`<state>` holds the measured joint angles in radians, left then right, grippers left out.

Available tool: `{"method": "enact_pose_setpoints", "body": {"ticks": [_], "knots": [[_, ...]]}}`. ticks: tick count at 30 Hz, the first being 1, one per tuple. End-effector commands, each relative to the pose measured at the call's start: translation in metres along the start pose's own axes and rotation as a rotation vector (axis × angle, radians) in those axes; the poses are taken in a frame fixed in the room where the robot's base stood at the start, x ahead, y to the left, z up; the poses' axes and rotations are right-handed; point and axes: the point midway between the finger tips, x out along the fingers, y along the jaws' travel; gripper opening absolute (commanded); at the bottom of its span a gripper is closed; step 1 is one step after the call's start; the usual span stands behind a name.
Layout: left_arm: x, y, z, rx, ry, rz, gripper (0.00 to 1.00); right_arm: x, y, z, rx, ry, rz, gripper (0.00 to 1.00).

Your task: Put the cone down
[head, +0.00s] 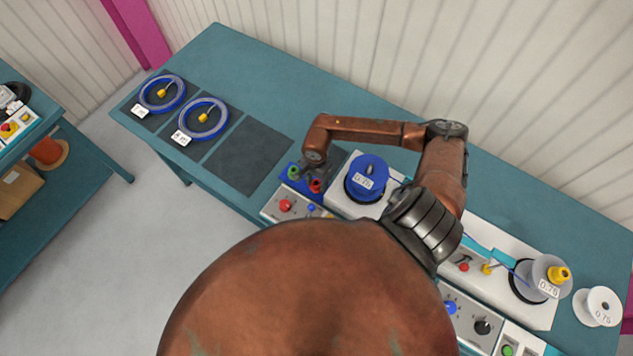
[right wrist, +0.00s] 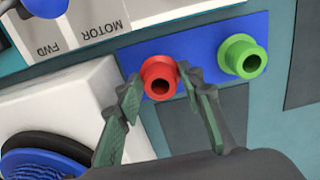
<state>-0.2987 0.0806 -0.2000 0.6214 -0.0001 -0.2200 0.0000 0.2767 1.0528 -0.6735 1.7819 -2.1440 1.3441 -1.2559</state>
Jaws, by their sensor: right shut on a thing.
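A red hollow cone (right wrist: 160,77) sits at the blue plate (right wrist: 207,32) in the right wrist view, its open end facing the camera. My right gripper (right wrist: 160,82) has its green fingers on either side of this cone and is shut on it. Whether the cone's base touches the plate I cannot tell. A green cone (right wrist: 244,57) stands beside it on the same plate. In the head view the red cone (head: 316,186) and green cone (head: 293,173) show by my right gripper (head: 312,177), partly covered by it. My left gripper is not in view.
A blue reel (head: 368,172) marked 0.75 is mounted right of the plate. A grey reel (head: 542,274) with a yellow cone (head: 558,274) and a white spool (head: 602,306) are further right. Two blue coils (head: 162,94) (head: 203,119) lie on dark mats; a third mat (head: 248,155) is bare.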

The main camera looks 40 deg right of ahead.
Motion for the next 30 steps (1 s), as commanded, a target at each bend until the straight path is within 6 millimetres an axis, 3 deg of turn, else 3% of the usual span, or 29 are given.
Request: {"method": "enact_pose_setpoints", "body": {"ticks": [6, 7, 10, 22, 30], "knots": [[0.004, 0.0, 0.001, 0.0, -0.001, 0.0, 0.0, 0.003, 0.0, 0.0, 0.0, 0.001, 0.0, 0.11], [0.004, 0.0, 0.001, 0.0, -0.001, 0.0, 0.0, 0.003, 0.0, 0.0, 0.0, 0.001, 0.0, 0.35], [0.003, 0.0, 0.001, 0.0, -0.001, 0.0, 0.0, 0.002, 0.0, 0.0, 0.0, 0.001, 0.0, 0.42], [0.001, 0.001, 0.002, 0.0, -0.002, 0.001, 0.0, -0.006, -0.001, -0.001, 0.0, 0.002, -0.002, 0.42], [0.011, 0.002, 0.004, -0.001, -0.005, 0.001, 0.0, -0.057, -0.001, -0.002, -0.002, 0.005, -0.003, 0.42]]}}
